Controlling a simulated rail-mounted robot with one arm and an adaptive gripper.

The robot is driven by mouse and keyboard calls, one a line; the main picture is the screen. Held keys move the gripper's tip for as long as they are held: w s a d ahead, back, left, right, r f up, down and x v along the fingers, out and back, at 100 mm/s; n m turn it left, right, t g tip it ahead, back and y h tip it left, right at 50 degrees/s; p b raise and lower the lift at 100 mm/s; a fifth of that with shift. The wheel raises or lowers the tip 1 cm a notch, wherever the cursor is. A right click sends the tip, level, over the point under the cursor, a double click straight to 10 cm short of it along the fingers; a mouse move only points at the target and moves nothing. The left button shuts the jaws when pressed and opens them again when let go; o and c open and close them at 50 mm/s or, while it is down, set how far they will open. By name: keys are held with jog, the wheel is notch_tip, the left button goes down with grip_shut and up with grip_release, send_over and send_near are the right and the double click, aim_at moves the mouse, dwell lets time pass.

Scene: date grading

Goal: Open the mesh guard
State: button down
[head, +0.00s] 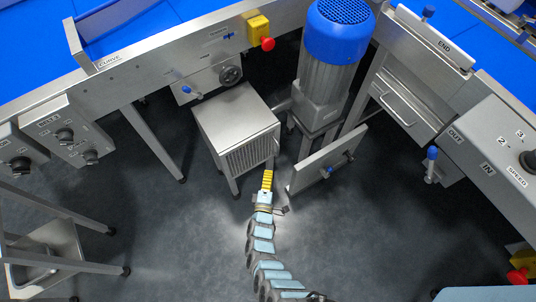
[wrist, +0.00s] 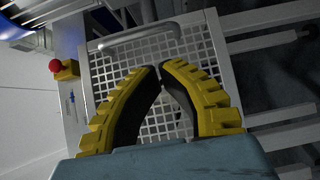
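The mesh guard (wrist: 178,52) is a pale panel of square mesh in a grey frame, ahead of my gripper in the wrist view. A rounded bar handle (wrist: 135,38) runs across its upper part. In the head view the mesh guard (head: 252,154) is on the front of a grey metal box and looks flush with it. My gripper (wrist: 160,69) has yellow ribbed fingers with dark pads. Their tips meet in front of the mesh, below the handle, with nothing seen between them. The gripper (head: 267,172) also shows in the head view, close to the box front.
A red button on a yellow box (head: 263,33) is on the conveyor side. The floor (head: 170,235) to the left is clear.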

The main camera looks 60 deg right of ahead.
aim_at(273, 146)
jog(key=b+x, duration=0.4)
jog(key=x, duration=0.5)
jog(key=shift+w+d+r, duration=0.1)
jog(key=shift+d, duration=0.1)
jog(key=shift+a, duration=0.1)
